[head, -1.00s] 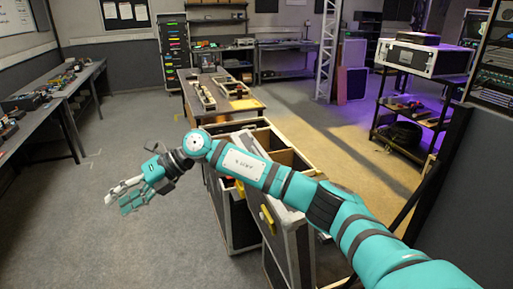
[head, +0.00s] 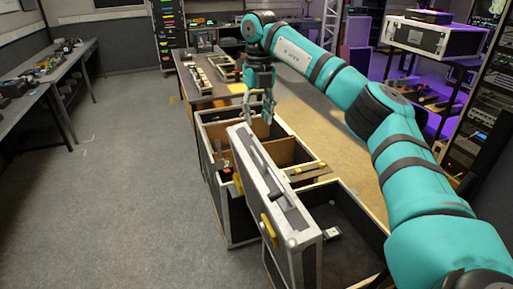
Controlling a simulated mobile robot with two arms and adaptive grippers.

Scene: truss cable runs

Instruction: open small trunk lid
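A small trunk (head: 352,235) with pale edges stands open at the bottom right, its dark interior visible. A grey, metal-edged lid panel (head: 268,185) with yellow fittings stands up steeply along its left side. Behind it is another open trunk (head: 212,165) with wooden dividers. My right gripper (head: 260,116) points down over the rear trunk, just beyond the far end of the lid panel. Its fingers are apart, with nothing seen between them. I cannot tell whether a finger touches the trunk. My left gripper is out of view.
A workbench (head: 208,93) with trays stands behind the trunks. A rack cart (head: 437,38) with equipment is at the right. A long bench (head: 45,85) runs along the left wall. The grey floor (head: 130,190) left of the trunks is clear.

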